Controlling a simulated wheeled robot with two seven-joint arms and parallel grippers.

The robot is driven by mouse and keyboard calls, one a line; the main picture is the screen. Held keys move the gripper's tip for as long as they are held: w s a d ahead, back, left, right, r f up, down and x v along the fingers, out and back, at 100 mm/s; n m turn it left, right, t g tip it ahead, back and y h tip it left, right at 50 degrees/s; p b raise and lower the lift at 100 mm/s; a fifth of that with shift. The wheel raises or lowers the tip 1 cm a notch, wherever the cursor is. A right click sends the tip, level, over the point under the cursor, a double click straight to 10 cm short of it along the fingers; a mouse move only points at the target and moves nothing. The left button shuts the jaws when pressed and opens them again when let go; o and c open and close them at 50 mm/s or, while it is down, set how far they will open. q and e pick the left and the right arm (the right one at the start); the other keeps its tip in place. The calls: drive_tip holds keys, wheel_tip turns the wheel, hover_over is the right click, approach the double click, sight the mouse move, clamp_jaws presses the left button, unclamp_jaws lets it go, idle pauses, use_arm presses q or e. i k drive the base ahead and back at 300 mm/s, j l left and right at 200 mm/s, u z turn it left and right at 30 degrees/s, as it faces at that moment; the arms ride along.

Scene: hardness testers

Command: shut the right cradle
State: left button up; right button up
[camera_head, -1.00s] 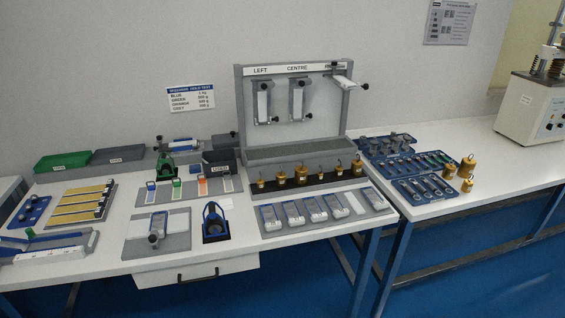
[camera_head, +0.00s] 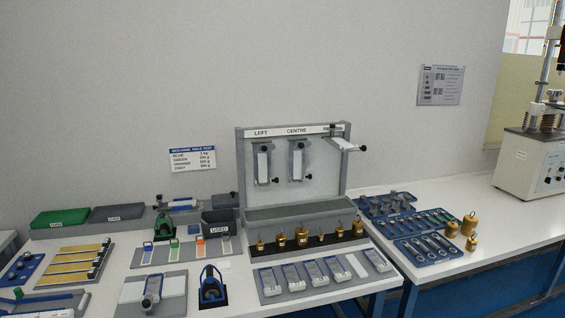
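The grey upright panel (camera_head: 240,175) stands at the back of the table with three cradles, under a strip lettered LEFT and CENTRE. The right cradle (camera_head: 345,144) sticks out from the panel's upper right, its pale arm lying nearly level and reaching past the panel's edge. It has a black knob at its outer end and another dark knob above it. The left cradle (camera_head: 264,162) and centre cradle (camera_head: 297,160) hang upright against the panel, each with a black knob low on its right. The right end of the lettering is covered by the right cradle. Neither gripper shows.
Several brass weights (camera_head: 303,238) stand in a row below the panel. A grey tray of gauges (camera_head: 270,294) lies in front of them. Blue tool trays (camera_head: 436,258) and loose brass weights (camera_head: 470,224) are at the right. A dark USED bin (camera_head: 220,229) stands left of the panel.

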sight(341, 144)
drive_tip(key=i+l+u, duration=0.3)
drive_tip(key=l+u, duration=0.2)
drive_tip(key=l, duration=1.5)
drive_tip(key=l+u, duration=0.5)
drive_tip(key=l, duration=1.5)
drive_tip(key=k, duration=0.1)
